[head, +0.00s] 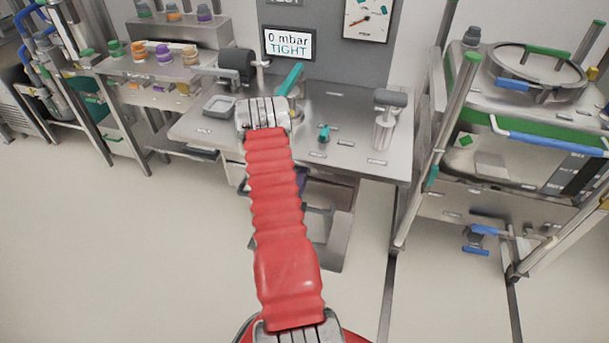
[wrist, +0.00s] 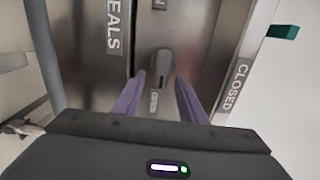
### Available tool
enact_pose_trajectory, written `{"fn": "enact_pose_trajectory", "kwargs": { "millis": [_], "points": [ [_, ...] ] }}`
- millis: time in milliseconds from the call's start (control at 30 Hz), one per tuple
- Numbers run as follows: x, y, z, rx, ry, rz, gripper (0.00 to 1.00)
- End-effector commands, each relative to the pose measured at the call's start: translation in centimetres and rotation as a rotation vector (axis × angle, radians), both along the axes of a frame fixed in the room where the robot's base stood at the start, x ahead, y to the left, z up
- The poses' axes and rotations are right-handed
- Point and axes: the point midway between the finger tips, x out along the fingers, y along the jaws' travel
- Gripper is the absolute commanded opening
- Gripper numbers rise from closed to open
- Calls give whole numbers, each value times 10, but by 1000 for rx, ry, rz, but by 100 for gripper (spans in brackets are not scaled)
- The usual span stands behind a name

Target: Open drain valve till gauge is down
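In the wrist view, my gripper (wrist: 160,80) is open, with its two purple fingers apart. A grey knob or lever (wrist: 161,64) on a metal panel stands just ahead of and between the fingertips; I cannot tell whether they touch it. A label reading CLOSED (wrist: 238,86) is to its right. In the head view, the display (head: 289,44) reads "0 mbar TIGHT". A round dial gauge (head: 367,17) with a red pointer is beside it, cut off at the top. My red-sleeved arm hides part of the bench, and the gripper is mostly hidden there.
The metal bench (head: 350,155) carries a teal lever (head: 291,78), a small teal knob (head: 323,133) and a grey-topped cylinder (head: 385,120). A rack (head: 520,130) stands right, and a shelf with coloured caps (head: 150,65) stands left. The front floor is clear.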

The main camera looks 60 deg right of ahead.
Motion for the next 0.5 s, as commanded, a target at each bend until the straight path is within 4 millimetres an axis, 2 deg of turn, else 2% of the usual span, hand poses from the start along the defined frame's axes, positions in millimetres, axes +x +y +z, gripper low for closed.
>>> {"fn": "enact_pose_trajectory", "kwargs": {
  "millis": [100,500],
  "points": [
    [-3,22,-1,3,4,3,38],
    [-13,88,-2,4,4,5,38]
  ]
}}
